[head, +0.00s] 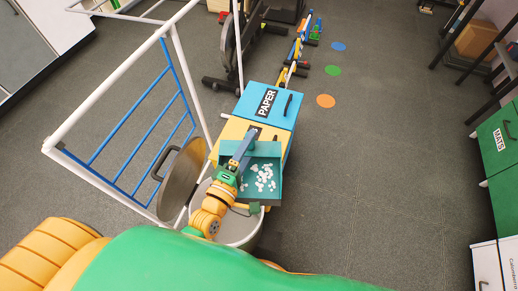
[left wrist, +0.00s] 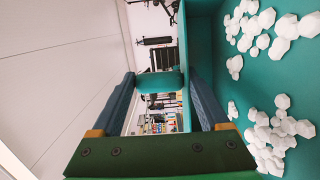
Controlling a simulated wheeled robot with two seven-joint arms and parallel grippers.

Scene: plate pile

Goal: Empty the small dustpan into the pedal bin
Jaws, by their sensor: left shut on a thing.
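The small teal dustpan (head: 247,192) holds many loose white pieces (head: 264,178) and looks about level. In the head view it overlaps the far rim of the pedal bin and the yellow box behind. My left gripper (head: 245,142) is shut on the dustpan's handle. The left wrist view shows the handle (left wrist: 160,82) between the two dark blue fingers, with the pan (left wrist: 235,92) and white pieces (left wrist: 275,128) at the right. The pedal bin (head: 238,230) is light grey, its round lid (head: 182,180) standing open at the left. My arm and the pan hide much of its opening.
A blue-lidded PAPER box (head: 272,104) and a yellow-topped box (head: 232,130) stand just behind. A white frame with blue bars (head: 130,125) is at the left. A green MATS cabinet (head: 498,142) is at the right. The floor between is clear.

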